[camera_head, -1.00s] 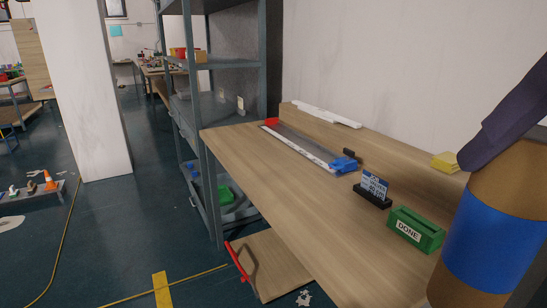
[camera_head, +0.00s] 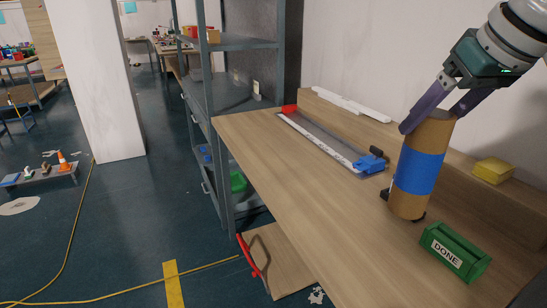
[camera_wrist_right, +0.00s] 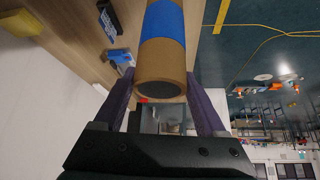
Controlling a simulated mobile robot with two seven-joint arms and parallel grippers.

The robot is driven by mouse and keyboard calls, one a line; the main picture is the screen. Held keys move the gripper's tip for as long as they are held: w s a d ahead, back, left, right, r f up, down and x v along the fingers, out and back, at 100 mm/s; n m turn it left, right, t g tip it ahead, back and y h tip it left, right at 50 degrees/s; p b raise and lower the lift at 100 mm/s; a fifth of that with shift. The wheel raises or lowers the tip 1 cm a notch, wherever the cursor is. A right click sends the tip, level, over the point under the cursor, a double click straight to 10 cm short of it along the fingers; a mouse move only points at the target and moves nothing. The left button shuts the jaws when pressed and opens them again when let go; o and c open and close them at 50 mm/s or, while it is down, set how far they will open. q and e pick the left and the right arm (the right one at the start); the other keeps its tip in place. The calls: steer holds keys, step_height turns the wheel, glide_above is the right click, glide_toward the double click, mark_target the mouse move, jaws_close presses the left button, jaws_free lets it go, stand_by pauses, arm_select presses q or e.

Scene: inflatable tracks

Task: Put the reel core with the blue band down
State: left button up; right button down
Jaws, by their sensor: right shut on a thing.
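The reel core with the blue band (camera_head: 419,172) is a brown cardboard tube, held roughly upright over the right part of the workbench (camera_head: 300,200). My right gripper (camera_head: 437,112) is shut on its upper end, with a purple finger on each side. In the right wrist view the core (camera_wrist_right: 162,22) runs away between the fingers (camera_wrist_right: 162,103). The core hides most of the small sign; parts of its black base show at the core's lower edge. I cannot tell whether the core's bottom touches the bench. My left gripper is not in view.
A green DONE box (camera_head: 455,252) stands just right of the core. A measuring rail (camera_head: 320,141) with a blue stop (camera_head: 370,163) lies to the left. A yellow block (camera_head: 492,171) sits on the back ledge. The bench's front left is clear.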

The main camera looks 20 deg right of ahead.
mark_target(409, 197)
step_height(409, 197, down, 14)
steer(key=shift+r+b, duration=0.1)
steer(key=shift+b, duration=0.4)
step_height(409, 197, down, 4)
steer(key=shift+r+b, duration=0.1)
steer(key=shift+b, duration=0.2)
steer(key=shift+f, duration=0.2)
jaws_free()
